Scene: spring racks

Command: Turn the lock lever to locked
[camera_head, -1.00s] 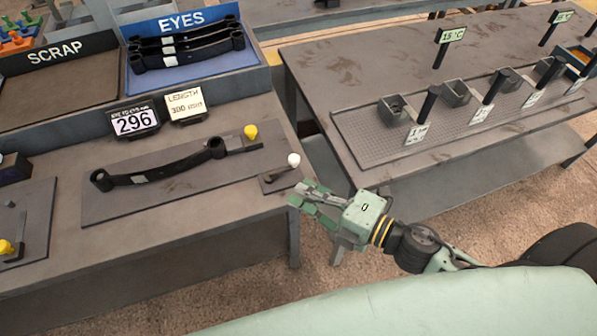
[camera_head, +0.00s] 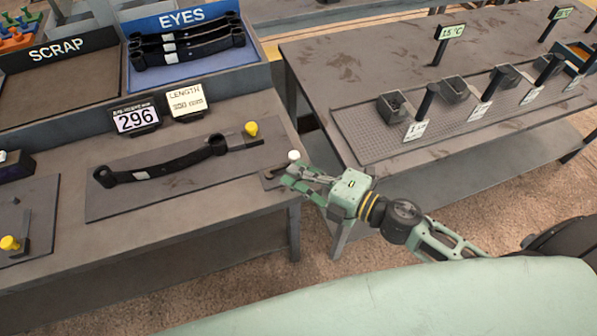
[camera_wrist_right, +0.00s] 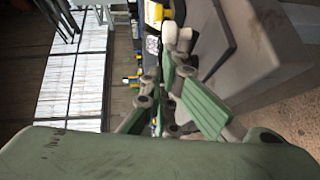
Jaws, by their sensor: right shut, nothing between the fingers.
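The lever with a white knob (camera_head: 294,156) sits on a small dark plate at the right front corner of the left table. Its arm is mostly hidden behind my right gripper (camera_head: 288,178), so I cannot tell its angle. My right gripper is shut and empty, with its fingers right beside the lever; I cannot tell whether they touch it. In the right wrist view the white knob (camera_wrist_right: 172,32) shows just beyond the green fingers (camera_wrist_right: 180,84). My left gripper is not in view.
A dark leaf spring (camera_head: 165,166) lies on a plate beside a yellow knob (camera_head: 251,129). Displays (camera_head: 136,118) stand behind it. The EYES bin (camera_head: 200,82) and SCRAP bin (camera_head: 60,92) are at the back. A second table (camera_head: 350,70) stands right, across a gap.

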